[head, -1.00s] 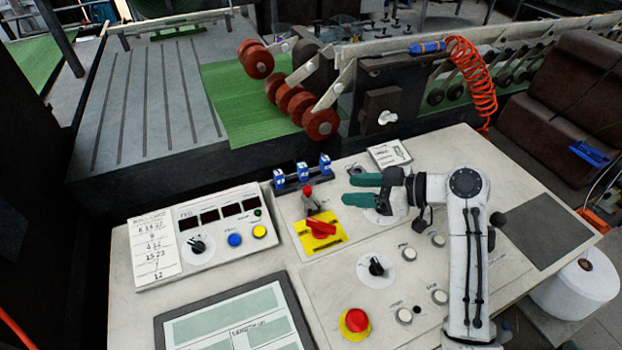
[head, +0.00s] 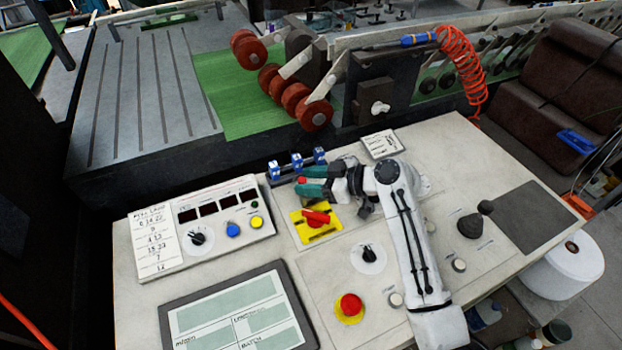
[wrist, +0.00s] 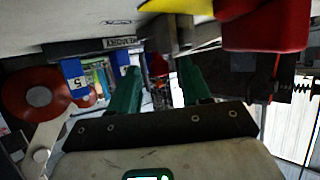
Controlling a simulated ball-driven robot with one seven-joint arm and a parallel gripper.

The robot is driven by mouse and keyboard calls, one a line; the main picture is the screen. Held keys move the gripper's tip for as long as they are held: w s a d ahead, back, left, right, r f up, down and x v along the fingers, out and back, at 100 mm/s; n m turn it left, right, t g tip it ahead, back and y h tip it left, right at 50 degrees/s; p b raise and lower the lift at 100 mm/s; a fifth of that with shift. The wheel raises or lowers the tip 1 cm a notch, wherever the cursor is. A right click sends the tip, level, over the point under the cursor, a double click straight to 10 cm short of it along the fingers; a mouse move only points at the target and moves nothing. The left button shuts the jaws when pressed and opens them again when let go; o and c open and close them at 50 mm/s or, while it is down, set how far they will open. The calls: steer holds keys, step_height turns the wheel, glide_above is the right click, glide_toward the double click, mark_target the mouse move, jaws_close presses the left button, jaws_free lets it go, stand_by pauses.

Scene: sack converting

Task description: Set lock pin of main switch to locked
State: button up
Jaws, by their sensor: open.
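The main switch is a red rotary handle (head: 316,218) on a yellow plate (head: 318,234) on the console. Its handle also shows large and close at the upper right of the wrist view (wrist: 265,28). The lock pin, with a red knob (head: 302,180), stands just behind the yellow plate. In the wrist view, its red knob (wrist: 158,65) and grey metal mount (wrist: 180,32) show between the fingers. My gripper (head: 299,181) is open, its green fingers on either side of the pin knob. I cannot tell whether either finger touches it.
Blue numbered blocks (head: 297,163) stand in a dark rack close behind the pin. Left is a display box (head: 215,212) with a dial and buttons. In front are a black selector (head: 368,254), a red emergency button (head: 350,305) and a screen (head: 240,315). A joystick (head: 472,225) stands right.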

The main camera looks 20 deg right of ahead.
steer(key=shift+c, duration=0.4)
jaws_close()
